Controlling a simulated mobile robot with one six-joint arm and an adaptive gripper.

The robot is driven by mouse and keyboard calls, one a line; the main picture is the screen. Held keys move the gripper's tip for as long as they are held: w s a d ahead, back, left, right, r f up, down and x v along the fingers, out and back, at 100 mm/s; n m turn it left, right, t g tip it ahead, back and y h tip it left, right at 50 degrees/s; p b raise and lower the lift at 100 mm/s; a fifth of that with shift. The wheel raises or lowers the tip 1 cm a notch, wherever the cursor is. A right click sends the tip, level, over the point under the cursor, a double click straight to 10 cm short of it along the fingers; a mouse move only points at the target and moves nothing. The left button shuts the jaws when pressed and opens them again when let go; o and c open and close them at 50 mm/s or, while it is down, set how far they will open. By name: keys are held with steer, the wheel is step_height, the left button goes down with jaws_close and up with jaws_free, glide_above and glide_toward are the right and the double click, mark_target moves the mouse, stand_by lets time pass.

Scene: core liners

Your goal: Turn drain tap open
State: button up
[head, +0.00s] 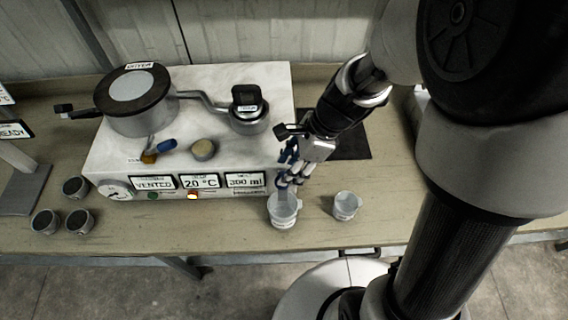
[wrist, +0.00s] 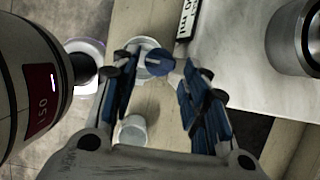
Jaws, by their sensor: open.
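A round blue handle (wrist: 159,61), which appears to be the drain tap, shows in the wrist view above a white beaker (wrist: 152,46). My gripper (wrist: 160,66) is open, with one blue-padded finger on each side of the handle; I cannot tell whether either touches it. In the head view my gripper (head: 287,180) points down at the front right corner of the white apparatus (head: 270,95), just above the beaker (head: 284,212). The tap is mostly hidden behind the fingers there.
A second cup (head: 346,206) stands right of the beaker. A lidded metal pot (head: 140,115), a blue-handled valve (head: 165,146) and a black-topped fitting (head: 248,113) sit on the apparatus. Several dark-topped small cups (head: 76,187) stand at left. The bench's front edge is close.

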steer(key=shift+b+x, duration=0.5)
steer(key=shift+x, duration=1.4)
steer(key=shift+c, duration=0.4)
steer(key=c, duration=0.7)
